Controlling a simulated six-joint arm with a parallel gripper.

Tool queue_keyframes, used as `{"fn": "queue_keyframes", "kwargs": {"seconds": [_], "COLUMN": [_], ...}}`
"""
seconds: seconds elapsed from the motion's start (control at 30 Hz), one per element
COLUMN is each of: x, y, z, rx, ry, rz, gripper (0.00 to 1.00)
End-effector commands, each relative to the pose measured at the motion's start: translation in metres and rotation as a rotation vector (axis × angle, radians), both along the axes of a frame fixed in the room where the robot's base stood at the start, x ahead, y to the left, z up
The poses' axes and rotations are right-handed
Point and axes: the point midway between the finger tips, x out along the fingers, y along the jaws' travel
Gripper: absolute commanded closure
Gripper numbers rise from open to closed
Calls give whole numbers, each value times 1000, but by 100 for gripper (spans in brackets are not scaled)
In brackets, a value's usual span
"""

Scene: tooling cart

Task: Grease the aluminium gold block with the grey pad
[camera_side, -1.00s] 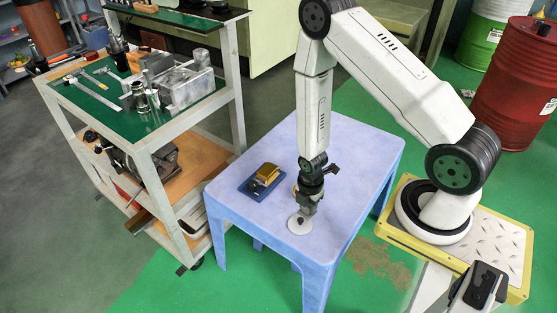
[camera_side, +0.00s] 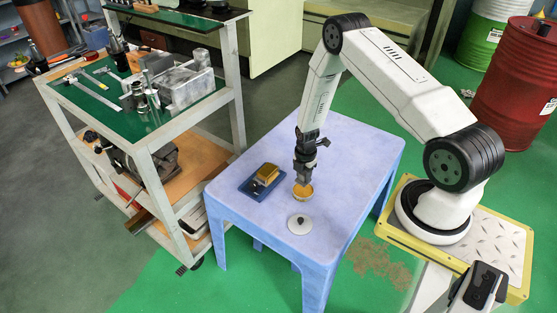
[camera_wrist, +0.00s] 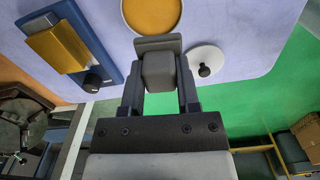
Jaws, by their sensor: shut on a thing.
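The gold block (camera_side: 267,172) sits in a dark blue holder (camera_side: 250,188) on the table. In the wrist view the block (camera_wrist: 62,47) shows at upper left, with a black knob beside it on the holder. My gripper (camera_side: 303,178) is shut on the grey pad (camera_wrist: 160,68). The pad is just over or at the near side of an open round tin of orange-yellow grease (camera_side: 302,192); I cannot tell whether they touch. The tin (camera_wrist: 151,14) also shows just beyond the pad in the wrist view. The pad's underside is hidden.
A white round lid (camera_side: 300,225) with a dark knob lies flat near the table's front corner. The pale blue table (camera_side: 345,150) is clear on its right and far parts. A tool cart (camera_side: 225,100) with metal parts stands to the left.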

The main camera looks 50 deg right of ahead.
Motion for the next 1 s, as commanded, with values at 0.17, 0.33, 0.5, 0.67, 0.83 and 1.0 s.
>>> {"fn": "queue_keyframes", "kwargs": {"seconds": [0.17, 0.33, 0.5, 0.67, 0.83, 1.0], "x": [5, 7, 6, 6, 6, 6], "y": [-15, -18, -18, -18, -18, -18], "z": [-2, -3, -4, -9, -19, -32], "rx": [0, 0, 0, 0, 0, 0], "ry": [0, 0, 0, 0, 1, 1], "rz": [0, 0, 0, 0, 0, 0], "gripper": [100, 100, 100, 100, 100, 100]}}
